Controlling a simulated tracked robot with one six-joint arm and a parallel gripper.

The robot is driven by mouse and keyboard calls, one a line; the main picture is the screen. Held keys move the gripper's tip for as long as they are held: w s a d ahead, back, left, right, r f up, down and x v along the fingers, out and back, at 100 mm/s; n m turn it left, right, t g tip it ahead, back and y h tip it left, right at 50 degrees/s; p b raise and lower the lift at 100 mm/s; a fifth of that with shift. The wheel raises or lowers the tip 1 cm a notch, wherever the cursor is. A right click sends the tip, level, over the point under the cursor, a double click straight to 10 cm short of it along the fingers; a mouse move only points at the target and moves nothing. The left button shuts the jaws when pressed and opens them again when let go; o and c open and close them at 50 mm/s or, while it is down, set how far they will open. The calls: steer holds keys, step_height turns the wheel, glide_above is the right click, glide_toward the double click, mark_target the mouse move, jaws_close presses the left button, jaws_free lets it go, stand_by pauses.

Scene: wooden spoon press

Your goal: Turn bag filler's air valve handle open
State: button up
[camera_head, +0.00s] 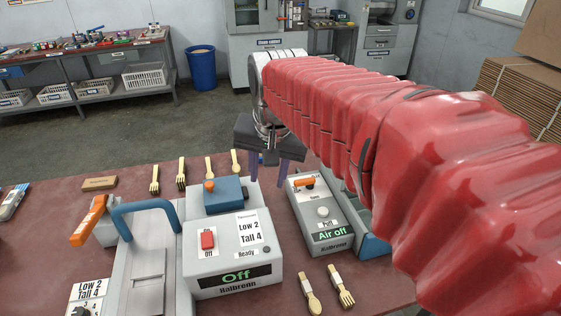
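The air unit (322,222) is a grey box on the red table, right of the larger press. Its small display reads "Air off", and a round white button marked "Puff" sits on its top. The orange valve handle (304,183) lies near the back of its top, pointing roughly left to right. My gripper (267,178) hangs pointing down, behind and left of the orange handle, apart from it. Its dark fingers look spread with nothing between them. My red-sleeved arm reaches in from the right and covers the area right of the unit.
The grey press (233,260) reads "Off" and has a red switch (207,240). A blue bar (145,207) and orange lever (88,218) stand to its left. Several wooden forks and spoons lie on the table (50,240). A blue part (374,246) sits right of the air unit.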

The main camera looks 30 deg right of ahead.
steer(key=w+d+f+m+g, duration=0.2)
steer(key=w+d+m, duration=0.5)
steer(key=w+d, duration=0.3)
steer(key=m+g, duration=0.1)
steer(key=m, duration=0.5)
glide_above(305, 179)
step_height(305, 179, down, 5)
steer(key=shift+f+y, duration=0.2)
steer(key=shift+y, duration=0.1)
step_height(305, 179, down, 14)
steer(key=shift+r, duration=0.1)
steer(key=shift+c, duration=0.4)
